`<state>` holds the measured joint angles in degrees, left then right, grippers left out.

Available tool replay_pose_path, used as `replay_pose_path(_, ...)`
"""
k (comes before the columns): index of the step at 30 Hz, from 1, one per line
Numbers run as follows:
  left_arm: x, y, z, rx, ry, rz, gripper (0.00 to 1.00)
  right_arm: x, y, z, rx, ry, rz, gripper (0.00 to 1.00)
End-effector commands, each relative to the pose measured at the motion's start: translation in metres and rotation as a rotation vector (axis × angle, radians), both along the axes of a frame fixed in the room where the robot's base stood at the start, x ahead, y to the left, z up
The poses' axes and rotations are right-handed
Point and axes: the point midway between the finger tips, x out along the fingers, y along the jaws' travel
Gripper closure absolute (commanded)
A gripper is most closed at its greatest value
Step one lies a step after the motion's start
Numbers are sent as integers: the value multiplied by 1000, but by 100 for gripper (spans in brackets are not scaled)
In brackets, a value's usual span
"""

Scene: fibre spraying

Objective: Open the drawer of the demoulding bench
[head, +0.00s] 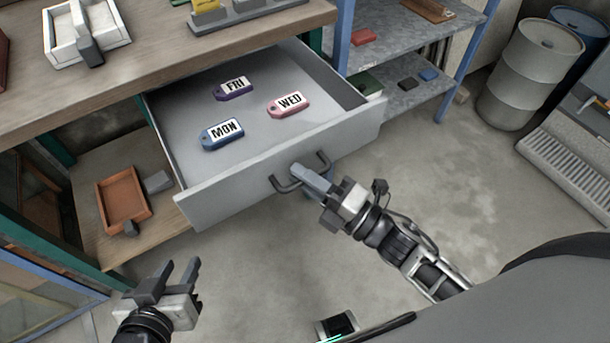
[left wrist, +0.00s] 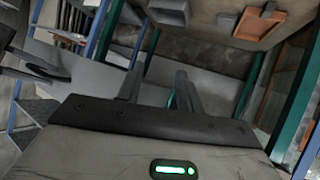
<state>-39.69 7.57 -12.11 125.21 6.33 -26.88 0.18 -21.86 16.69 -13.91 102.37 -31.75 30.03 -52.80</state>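The grey drawer (head: 250,165) of the wooden bench (head: 190,60) is pulled well out in the head view. Inside it lie a purple FRI tag (head: 234,89), a pink WED tag (head: 289,104) and a blue MON tag (head: 222,134). The dark bar handle (head: 283,187) is on the drawer's front. My right gripper (head: 300,174) is at the handle, its fingers together over the middle of the bar, which they hide. My left gripper (head: 178,264) is open and empty, in front of the bench at the lower left; its spread fingers also show in the left wrist view (left wrist: 163,62).
An orange tray (head: 124,198) sits on the lower shelf left of the drawer. A white tray (head: 87,35) is on the bench top. A blue-posted shelf rack (head: 410,85) stands to the right, with drums (head: 530,70) beyond.

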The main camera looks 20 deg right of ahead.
Motion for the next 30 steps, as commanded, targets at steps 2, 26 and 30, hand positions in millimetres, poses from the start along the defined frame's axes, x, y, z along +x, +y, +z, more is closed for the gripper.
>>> replay_pose_path(2, 0, 0, 0, 0, 0, 0, 64, 0, 0, 0, 0, 0, 0, 80)
replay_pose_path(26, -2, -1, -8, -4, -5, -1, 64, -84, -62, -20, -2, 6, -1, 80)
replay_pose_path(30, -2, -1, -8, -3, -8, -1, 64, -105, -79, -24, -1, 4, -1, 80)
